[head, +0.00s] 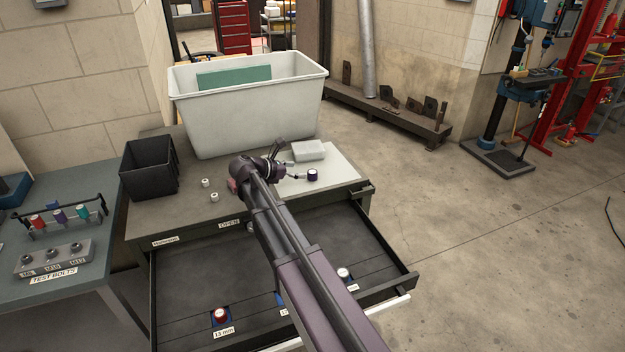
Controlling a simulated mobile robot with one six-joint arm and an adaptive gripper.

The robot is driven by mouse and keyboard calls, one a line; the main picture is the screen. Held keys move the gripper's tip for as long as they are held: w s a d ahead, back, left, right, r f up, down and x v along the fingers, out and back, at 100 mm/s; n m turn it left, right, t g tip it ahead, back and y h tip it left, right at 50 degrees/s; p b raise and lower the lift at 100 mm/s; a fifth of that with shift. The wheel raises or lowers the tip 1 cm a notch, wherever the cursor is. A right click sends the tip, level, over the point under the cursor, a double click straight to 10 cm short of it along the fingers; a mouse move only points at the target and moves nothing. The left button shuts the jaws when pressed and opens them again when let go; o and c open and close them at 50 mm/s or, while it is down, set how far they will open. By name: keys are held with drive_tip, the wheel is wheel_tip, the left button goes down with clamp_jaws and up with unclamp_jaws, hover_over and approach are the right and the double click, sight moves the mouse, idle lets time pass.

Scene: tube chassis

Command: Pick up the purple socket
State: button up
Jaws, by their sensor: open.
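A small purple socket (313,175) with a pale top stands upright on a white mat (341,172) at the right of the workbench top. My gripper (293,168) is open just left of it, low over the mat. The lower finger reaches close to the socket's left side; I cannot tell whether it touches. Nothing shows between the fingers. My arm comes up from the bottom of the picture and hides part of the bench and drawer.
A light grey box (308,150) lies behind the socket. Two small white pieces (205,183) lie left. The open drawer (200,275) juts forward, holding a red socket (220,315) and a white-topped piece (344,273).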

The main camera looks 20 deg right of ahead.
sight(312, 171)
drive_tip(key=shift+x, duration=0.75)
drive_tip(key=shift+f+b+x, duration=0.2)
drive_tip(key=shift+b+x, duration=0.4)
drive_tip(key=shift+x, duration=0.35)
drive_tip(key=shift+f+b+x, duration=0.15)
drive_tip(key=shift+b+x, duration=0.45)
drive_tip(key=shift+x, duration=0.35)
drive_tip(key=shift+d+f, duration=0.2)
drive_tip(key=shift+d, duration=0.35)
clamp_jaws()
